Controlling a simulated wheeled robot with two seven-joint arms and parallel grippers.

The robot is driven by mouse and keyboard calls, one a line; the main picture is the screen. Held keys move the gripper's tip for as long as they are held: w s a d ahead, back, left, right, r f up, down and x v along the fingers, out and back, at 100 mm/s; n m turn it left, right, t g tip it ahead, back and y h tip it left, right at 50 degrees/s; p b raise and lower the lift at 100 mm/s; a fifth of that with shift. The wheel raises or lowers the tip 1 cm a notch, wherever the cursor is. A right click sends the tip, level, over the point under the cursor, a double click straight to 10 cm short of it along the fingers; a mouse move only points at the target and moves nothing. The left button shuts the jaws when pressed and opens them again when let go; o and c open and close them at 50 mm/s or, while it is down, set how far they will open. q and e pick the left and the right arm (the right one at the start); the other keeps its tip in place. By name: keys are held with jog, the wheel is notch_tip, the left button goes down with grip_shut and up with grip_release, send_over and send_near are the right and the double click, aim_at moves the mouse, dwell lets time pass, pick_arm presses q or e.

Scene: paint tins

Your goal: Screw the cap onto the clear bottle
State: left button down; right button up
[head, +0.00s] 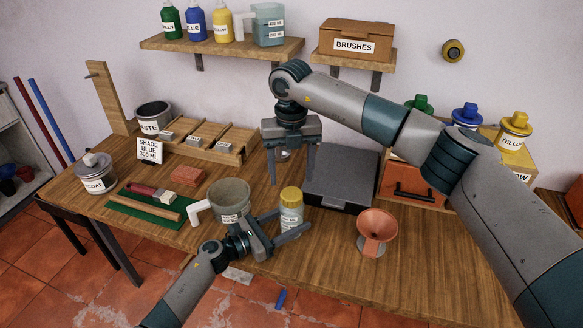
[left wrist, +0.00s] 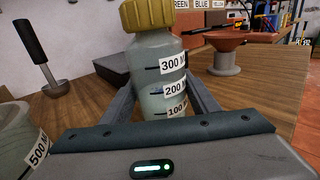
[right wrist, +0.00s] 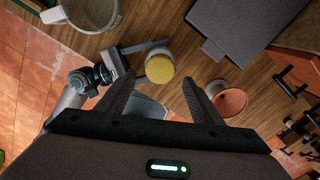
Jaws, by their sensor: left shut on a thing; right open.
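The clear bottle (head: 291,222) stands upright near the table's front edge, with the yellow cap (head: 291,194) sitting on its mouth. In the left wrist view the bottle (left wrist: 160,75) shows its 300, 200 and 100 ML marks, and the cap (left wrist: 150,14) is cut by the top edge. I cannot tell how tight the cap is. My left gripper (left wrist: 162,95) is shut on the bottle's body, one finger on each side. My right gripper (head: 291,184) is open and empty, pointing down above the cap. In the right wrist view the cap (right wrist: 160,68) shows beyond and between its fingertips.
A jug (head: 230,196) with a white handle stands close left of the bottle. A dark grey flat case (head: 340,182) lies behind, and a pink funnel (head: 377,226) stands to the right. A red brick (head: 188,175) and a green mat (head: 125,208) lie left. The front right tabletop is clear.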

aim_at(292, 193)
jog(key=n, duration=0.6)
jog(key=shift+r, duration=0.2)
jog(key=n, duration=0.4)
jog(key=shift+r, duration=0.15)
jog(key=n, duration=0.6)
jog(key=shift+r, duration=0.2)
jog(key=n, duration=0.5)
jog(key=shift+r+n, duration=0.1)
jog(key=shift+n, duration=0.2)
jog(key=shift+f, duration=4)
